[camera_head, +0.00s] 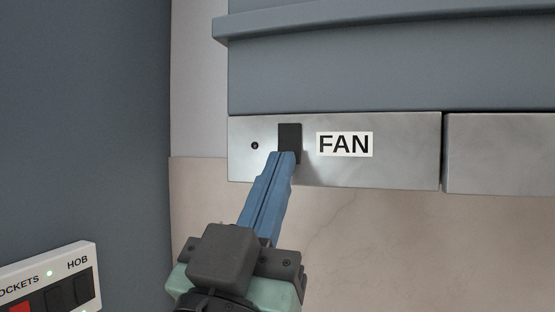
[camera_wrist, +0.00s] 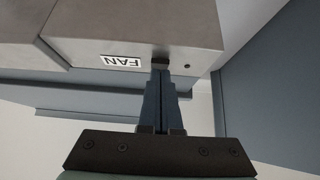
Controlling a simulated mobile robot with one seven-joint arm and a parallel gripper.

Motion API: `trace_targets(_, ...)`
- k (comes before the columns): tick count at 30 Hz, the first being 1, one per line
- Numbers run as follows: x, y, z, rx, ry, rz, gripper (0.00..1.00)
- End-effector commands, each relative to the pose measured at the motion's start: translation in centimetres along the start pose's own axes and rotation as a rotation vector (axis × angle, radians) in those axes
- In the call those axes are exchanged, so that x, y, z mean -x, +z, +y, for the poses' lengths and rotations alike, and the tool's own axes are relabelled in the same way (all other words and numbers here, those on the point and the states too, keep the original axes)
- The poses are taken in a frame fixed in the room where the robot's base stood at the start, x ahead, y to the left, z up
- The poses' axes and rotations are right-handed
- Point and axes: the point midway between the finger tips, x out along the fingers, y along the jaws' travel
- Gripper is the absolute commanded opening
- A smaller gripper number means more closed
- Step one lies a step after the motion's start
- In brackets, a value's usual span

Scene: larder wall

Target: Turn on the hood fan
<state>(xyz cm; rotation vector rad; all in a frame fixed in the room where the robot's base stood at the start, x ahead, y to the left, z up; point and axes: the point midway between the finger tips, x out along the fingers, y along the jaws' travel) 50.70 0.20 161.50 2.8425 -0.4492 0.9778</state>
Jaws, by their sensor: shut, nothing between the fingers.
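The hood's metal front panel (camera_head: 400,165) carries a white FAN label (camera_head: 345,144). A dark switch (camera_head: 290,139) sits just left of the label, with a small dark round spot (camera_head: 255,145) further left. My gripper (camera_head: 284,158) is shut and empty, its blue fingers pointing up at the switch. The fingertips overlap the switch's lower part and look to be at or very near it; I cannot tell whether they press it. In the wrist view the fingertips (camera_wrist: 162,72) also meet the dark switch (camera_wrist: 160,61), beside the upside-down label (camera_wrist: 121,61). The small spot looks unlit.
A blue-grey cabinet (camera_head: 400,65) is above the panel, and a tall grey-blue side (camera_head: 85,120) stands at the left. A white switch plate (camera_head: 50,282) marked SOCKETS and HOB is at the lower left. The wall below the panel is bare.

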Motion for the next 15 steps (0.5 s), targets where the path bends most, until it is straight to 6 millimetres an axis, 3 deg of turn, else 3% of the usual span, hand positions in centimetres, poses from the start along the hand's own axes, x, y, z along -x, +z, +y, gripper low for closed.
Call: trace_targets(15,-0.02,0.72,0.02,0.001,0.001,0.020,0.00)
